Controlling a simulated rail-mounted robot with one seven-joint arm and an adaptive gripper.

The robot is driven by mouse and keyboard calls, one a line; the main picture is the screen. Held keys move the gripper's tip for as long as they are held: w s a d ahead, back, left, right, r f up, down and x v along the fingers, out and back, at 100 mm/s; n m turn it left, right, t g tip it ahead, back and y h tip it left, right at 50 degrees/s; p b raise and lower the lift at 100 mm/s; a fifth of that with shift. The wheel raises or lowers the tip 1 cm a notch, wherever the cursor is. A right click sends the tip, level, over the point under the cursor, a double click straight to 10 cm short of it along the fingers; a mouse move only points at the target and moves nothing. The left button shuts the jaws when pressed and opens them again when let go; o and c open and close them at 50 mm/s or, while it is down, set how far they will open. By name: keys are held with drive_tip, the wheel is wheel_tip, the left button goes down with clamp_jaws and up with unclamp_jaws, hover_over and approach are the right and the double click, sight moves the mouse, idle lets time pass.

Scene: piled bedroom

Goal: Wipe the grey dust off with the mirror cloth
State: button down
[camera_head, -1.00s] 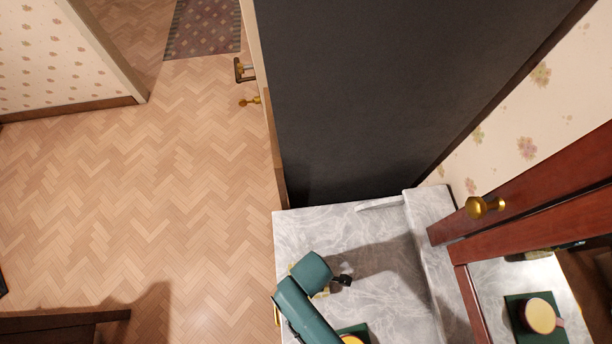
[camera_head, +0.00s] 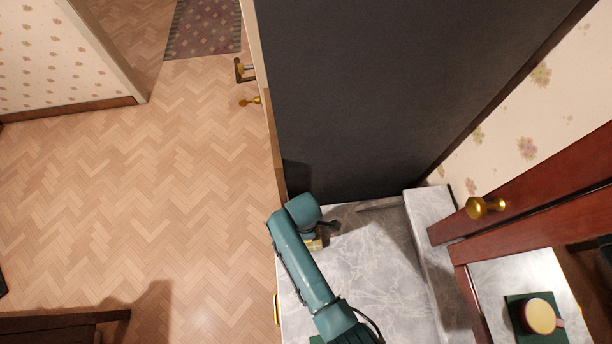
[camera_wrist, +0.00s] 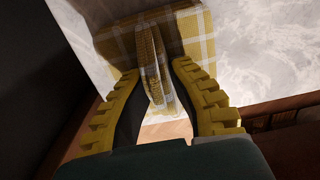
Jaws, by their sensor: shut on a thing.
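The mirror cloth (camera_wrist: 198,48) is yellow and white checked. In the wrist view my gripper (camera_wrist: 155,76) is shut on a folded part of it, and the rest spreads beyond the fingertips over the pale marble. In the head view a small yellow bit of the cloth (camera_head: 313,244) shows beneath my gripper (camera_head: 325,232), near the back left of the marble top (camera_head: 375,262). I cannot tell whether the cloth touches the marble. I cannot tell grey dust from the grey veining and shadows.
A dark panel (camera_head: 350,90) stands behind the marble top. A raised marble ledge (camera_head: 428,225) and a red wooden mirror frame (camera_head: 530,190) with a brass knob (camera_head: 484,207) bound the right. The mirror reflects a mug (camera_head: 540,316) on a green mat. Floor lies open at left.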

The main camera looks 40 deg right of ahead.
drive_tip(key=shift+f, duration=0.3)
idle(0.5)
drive_tip(key=shift+s+a, duration=0.1)
drive_tip(key=s+a, duration=0.2)
drive_tip(key=s, duration=0.1)
drive_tip(key=s+a, duration=0.3)
drive_tip(key=s, duration=0.1)
drive_tip(key=s+a, duration=0.3)
drive_tip(key=s, duration=0.1)
drive_tip(key=shift+a, duration=0.2)
wheel_tip(320, 180, up, 2)
drive_tip(key=shift+w+r, duration=0.1)
drive_tip(key=shift+r, duration=0.05)
idle(0.5)
wheel_tip(320, 180, up, 5)
drive_tip(key=p, duration=0.5)
